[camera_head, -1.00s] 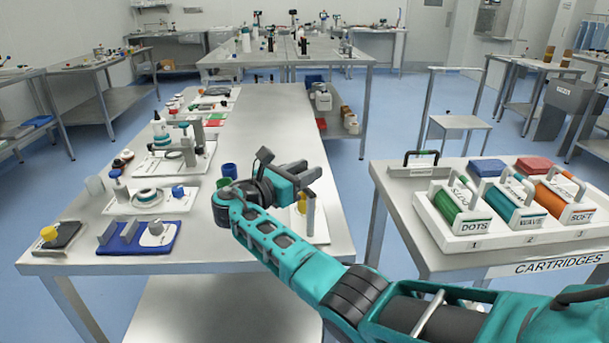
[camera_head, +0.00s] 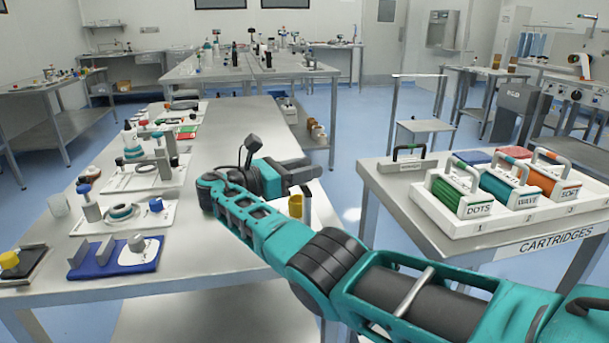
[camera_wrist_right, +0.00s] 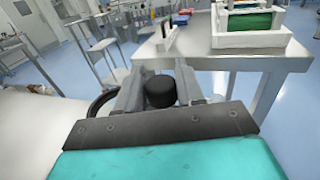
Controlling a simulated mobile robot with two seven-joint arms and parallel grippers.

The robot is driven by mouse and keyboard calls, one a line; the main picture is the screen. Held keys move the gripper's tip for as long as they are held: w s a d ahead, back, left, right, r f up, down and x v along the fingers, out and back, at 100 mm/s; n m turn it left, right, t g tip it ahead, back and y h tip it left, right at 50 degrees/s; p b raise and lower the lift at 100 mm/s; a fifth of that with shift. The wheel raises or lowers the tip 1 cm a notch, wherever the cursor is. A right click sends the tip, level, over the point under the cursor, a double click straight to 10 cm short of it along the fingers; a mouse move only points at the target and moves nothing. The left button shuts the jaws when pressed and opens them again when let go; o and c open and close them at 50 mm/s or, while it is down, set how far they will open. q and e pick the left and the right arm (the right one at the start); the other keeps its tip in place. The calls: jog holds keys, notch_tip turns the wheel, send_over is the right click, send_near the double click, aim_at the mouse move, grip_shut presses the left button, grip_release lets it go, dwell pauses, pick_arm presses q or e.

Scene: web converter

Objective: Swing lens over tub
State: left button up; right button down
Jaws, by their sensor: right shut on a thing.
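My right gripper (camera_head: 304,174) is over the near right part of the long steel table, its fingers pointing right. In the right wrist view its fingers (camera_wrist_right: 160,78) are closed around a black rounded knob (camera_wrist_right: 160,93). What the knob belongs to is hidden. A yellow tub-like piece (camera_head: 296,206) stands just below the gripper in the head view, beside an upright grey post (camera_head: 307,204). No lens can be made out clearly; the arm covers part of this spot. My left gripper is not in view.
White trays with small fixtures (camera_head: 122,212) and a blue tray (camera_head: 112,262) line the table's left side. A cartridge rack (camera_head: 480,225) stands on a separate table at right, past a floor gap. The steel table's middle (camera_head: 235,125) is mostly clear.

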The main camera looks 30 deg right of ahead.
jog(key=shift+f, duration=0.15)
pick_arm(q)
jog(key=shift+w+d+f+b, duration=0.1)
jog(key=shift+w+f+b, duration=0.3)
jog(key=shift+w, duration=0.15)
pick_arm(e)
jog(key=shift+s+d+m+g, duration=0.15)
jog(key=shift+m+g, duration=0.15)
jog(key=shift+g, duration=0.2)
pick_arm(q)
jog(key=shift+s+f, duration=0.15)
pick_arm(e)
jog(key=c, duration=0.8)
grip_release()
